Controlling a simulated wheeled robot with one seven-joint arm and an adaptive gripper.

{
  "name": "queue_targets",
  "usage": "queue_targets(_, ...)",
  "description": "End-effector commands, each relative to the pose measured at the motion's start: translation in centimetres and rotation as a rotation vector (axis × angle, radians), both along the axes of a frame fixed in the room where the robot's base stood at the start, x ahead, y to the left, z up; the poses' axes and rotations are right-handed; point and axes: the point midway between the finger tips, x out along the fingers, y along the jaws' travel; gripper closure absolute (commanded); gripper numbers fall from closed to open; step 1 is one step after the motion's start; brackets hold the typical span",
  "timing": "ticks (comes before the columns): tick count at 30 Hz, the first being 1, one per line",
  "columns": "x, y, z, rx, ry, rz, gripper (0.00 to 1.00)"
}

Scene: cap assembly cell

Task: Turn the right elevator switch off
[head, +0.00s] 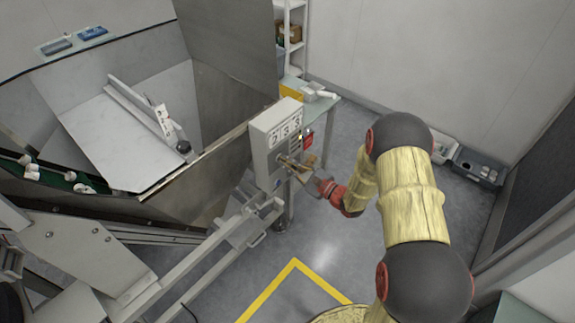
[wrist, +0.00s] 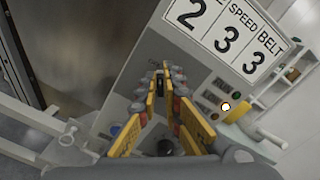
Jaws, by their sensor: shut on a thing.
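The grey control box (head: 262,135) stands at the hopper's right edge in the head view, with a numbered label on its upper face. My gripper (head: 290,162) is at the lower part of its front panel. In the wrist view my gripper (wrist: 163,84) has its yellow fingertips closed around a small dark switch (wrist: 162,86) on the panel. The fingers hide much of the switch, so its turned position cannot be told. The label (wrist: 228,38) above reads "SPEED" and "BELT" with large numbers. A white-lit button (wrist: 226,106) is to the right of the fingers.
A metal hopper (head: 215,80) fills the left, with a grey frame (head: 150,275) below. A small table (head: 322,108) is behind the box. Grey bins (head: 478,168) lie by the right wall. Floor between the box and yellow line (head: 270,290) is clear.

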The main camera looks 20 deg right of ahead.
Motion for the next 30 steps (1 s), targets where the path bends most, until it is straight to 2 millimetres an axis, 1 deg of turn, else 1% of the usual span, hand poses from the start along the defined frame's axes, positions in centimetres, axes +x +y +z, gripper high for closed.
queue_targets(1,-0.05,0.06,-0.25,-0.025,-0.015,0.001,1.0)
queue_targets(6,-0.11,0.15,-0.26,-0.094,-0.061,0.001,1.0)
queue_targets(12,-0.17,0.2,-0.31,-0.139,-0.091,0.001,1.0)
queue_targets(27,-0.18,0.22,-0.27,-0.154,-0.099,0.001,1.0)
queue_targets(28,-0.19,0.23,-0.28,-0.154,-0.099,0.001,0.91)
queue_targets(30,-0.18,0.22,-0.28,-0.154,-0.1,0.0,0.87)
